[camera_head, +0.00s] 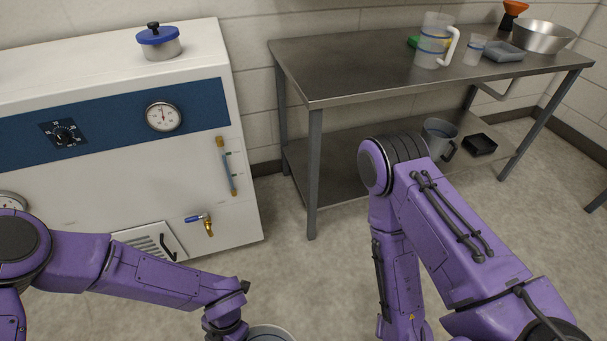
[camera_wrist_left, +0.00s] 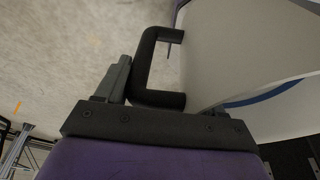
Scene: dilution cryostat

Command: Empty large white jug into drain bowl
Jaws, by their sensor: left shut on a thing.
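In the left wrist view, a large white jug (camera_wrist_left: 235,50) with a blue band and a black handle (camera_wrist_left: 150,65) fills the right side. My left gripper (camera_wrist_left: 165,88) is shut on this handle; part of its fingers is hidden. In the head view, a round pale rim (camera_head: 271,334), likely the jug's, shows at the bottom edge beside my left wrist. A shiny metal bowl (camera_head: 543,38) stands on the steel table at the far right; I cannot tell whether it is the drain bowl. My right arm shows, but its gripper is out of view.
The steel table (camera_head: 345,75) also bears a clear jug (camera_head: 431,45), a small cup (camera_head: 474,50), a grey tray (camera_head: 503,52) and an orange funnel (camera_head: 514,12). A grey pitcher (camera_head: 438,135) stands on its lower shelf. The white cabinet (camera_head: 95,190) is at left. Floor between is clear.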

